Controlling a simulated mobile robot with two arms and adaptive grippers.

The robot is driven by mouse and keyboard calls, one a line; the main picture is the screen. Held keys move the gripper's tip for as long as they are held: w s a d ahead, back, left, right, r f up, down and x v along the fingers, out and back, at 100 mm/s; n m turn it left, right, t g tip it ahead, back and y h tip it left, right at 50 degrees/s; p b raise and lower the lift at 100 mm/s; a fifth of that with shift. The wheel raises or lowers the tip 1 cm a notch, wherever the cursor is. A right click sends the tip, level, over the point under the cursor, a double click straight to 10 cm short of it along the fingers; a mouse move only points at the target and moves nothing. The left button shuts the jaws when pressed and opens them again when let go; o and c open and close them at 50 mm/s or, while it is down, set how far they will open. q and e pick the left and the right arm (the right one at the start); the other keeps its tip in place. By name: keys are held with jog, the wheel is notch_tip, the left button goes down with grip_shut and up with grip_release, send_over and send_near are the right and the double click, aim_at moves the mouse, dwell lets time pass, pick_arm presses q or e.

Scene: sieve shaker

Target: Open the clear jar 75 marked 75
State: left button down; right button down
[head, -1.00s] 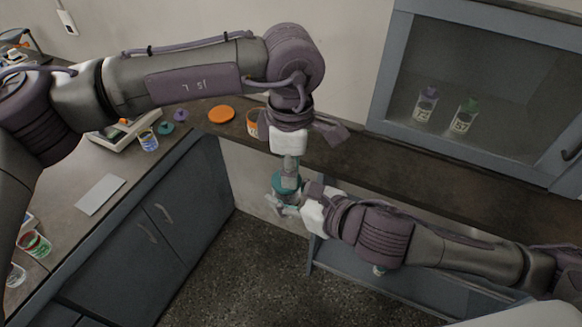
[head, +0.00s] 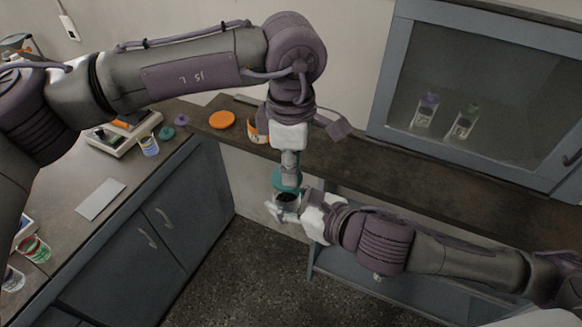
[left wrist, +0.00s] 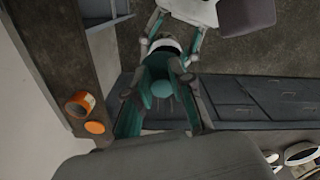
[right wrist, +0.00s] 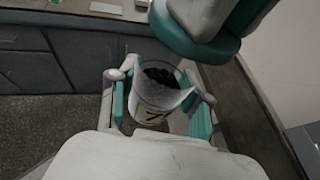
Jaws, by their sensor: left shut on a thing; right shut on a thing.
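The clear jar (right wrist: 158,95) is held upright by my right gripper (right wrist: 160,108), shut around its sides. Its mouth is open, dark grains lie inside, and a white label shows a partly visible 7. My left gripper (head: 287,172) is shut on the teal lid (head: 286,180), above the jar (head: 288,199). In the right wrist view the lid (right wrist: 190,40) is apart from the jar, above its rim and off to one side. The lid also shows between the left fingers in the left wrist view (left wrist: 162,88).
Both grippers are over open floor in front of the dark counter (head: 400,170). An orange jar (head: 257,128) and an orange lid (head: 222,119) stand on it behind. A glass-fronted cabinet (head: 480,75) holds two jars. The left bench (head: 60,215) carries a balance (head: 122,130) and loose lids.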

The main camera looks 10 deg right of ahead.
aim_at(326, 156)
dwell(0.3)
